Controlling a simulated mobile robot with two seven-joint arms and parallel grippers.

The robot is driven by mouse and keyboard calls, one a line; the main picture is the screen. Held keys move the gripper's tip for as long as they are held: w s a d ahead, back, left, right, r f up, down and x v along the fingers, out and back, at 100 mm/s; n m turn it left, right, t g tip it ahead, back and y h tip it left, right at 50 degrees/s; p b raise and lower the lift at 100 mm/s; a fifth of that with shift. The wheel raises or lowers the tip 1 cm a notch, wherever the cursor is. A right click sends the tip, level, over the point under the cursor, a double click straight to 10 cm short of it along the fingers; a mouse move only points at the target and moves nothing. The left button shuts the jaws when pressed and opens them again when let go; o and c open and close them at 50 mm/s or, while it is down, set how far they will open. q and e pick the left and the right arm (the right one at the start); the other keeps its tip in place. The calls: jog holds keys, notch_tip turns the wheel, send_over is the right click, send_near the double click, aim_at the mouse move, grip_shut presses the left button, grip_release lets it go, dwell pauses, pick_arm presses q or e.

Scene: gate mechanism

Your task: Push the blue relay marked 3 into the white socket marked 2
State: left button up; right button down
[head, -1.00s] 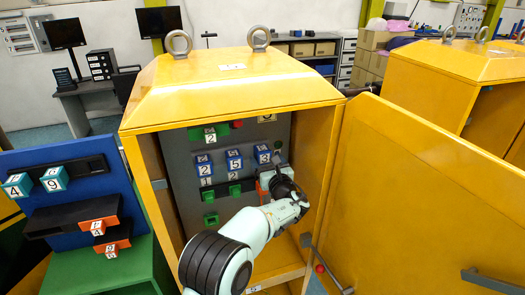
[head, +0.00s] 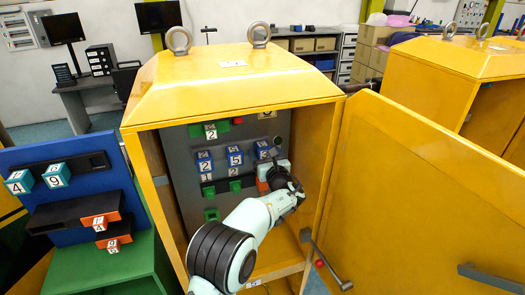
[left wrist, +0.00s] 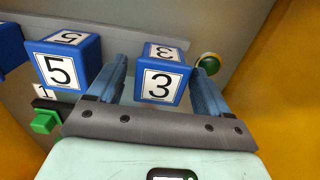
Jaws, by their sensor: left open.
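The blue relay marked 3 (left wrist: 163,82) stands between the two fingers of my left gripper (left wrist: 159,70) in the left wrist view. The fingers are apart, one on each side of it, with a visible gap on the left. In the head view, this relay (head: 262,150) is at the right end of a row on the grey panel, partly hidden by my left gripper (head: 269,163). My right gripper is not in view.
A blue relay marked 5 (left wrist: 65,65) sits left of the left finger. Another blue relay (head: 204,162) is farther left. A green block (left wrist: 46,121) lies below. The yellow cabinet (head: 235,90) encloses the panel; its door (head: 420,200) is open on the right.

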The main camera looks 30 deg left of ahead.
aim_at(265, 155)
pick_arm(q)
jog(key=c, duration=1)
jog(key=shift+s+d, duration=0.2)
jog(key=shift+d, duration=0.15)
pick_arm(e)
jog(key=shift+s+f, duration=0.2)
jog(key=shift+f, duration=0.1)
